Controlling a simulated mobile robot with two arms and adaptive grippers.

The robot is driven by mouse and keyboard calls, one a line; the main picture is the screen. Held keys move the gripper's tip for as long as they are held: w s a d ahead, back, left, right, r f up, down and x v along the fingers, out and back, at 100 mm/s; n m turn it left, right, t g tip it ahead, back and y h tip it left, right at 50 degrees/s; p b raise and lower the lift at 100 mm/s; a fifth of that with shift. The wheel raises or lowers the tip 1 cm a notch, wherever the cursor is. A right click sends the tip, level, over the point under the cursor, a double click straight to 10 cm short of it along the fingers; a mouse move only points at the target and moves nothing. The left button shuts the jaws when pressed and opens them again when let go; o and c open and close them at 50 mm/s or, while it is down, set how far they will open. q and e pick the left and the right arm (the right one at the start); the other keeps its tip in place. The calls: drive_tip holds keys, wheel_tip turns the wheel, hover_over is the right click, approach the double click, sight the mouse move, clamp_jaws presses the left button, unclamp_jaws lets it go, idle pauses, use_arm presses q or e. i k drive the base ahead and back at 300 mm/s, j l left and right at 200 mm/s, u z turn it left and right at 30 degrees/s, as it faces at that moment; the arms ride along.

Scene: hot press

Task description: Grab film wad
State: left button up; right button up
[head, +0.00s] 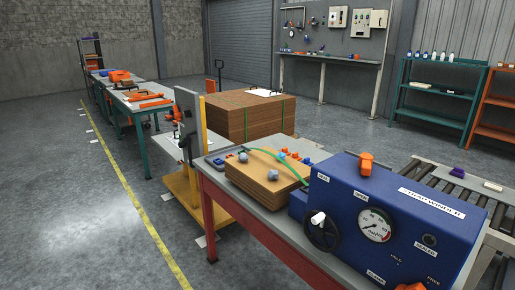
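Two small grey-blue crumpled balls that look like film wads lie on a stack of brown cardboard sheets on the workbench. One film wad (272,174) is near the middle of the stack (258,189). The other film wad (243,157) is near its back left edge. A green strap (275,158) curves over the stack near both wads. Neither of my grippers is in view.
A blue press machine (390,215) with a gauge and black handwheel stands right of the stack. Small orange and blue parts (295,156) lie behind the stack. A large strapped cardboard pile (250,117) stands beyond. Open floor (85,215) lies to the left.

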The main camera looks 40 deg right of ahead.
sight(281, 154)
drive_tip(key=i+z, duration=0.45)
drive_tip(key=i+j+z, duration=0.15)
drive_tip(key=i+z, duration=0.25)
drive_tip(key=i+j+z, duration=0.25)
drive_tip(key=z, duration=0.2)
drive_tip(key=i+j+z, duration=0.3)
drive_tip(key=z, duration=0.15)
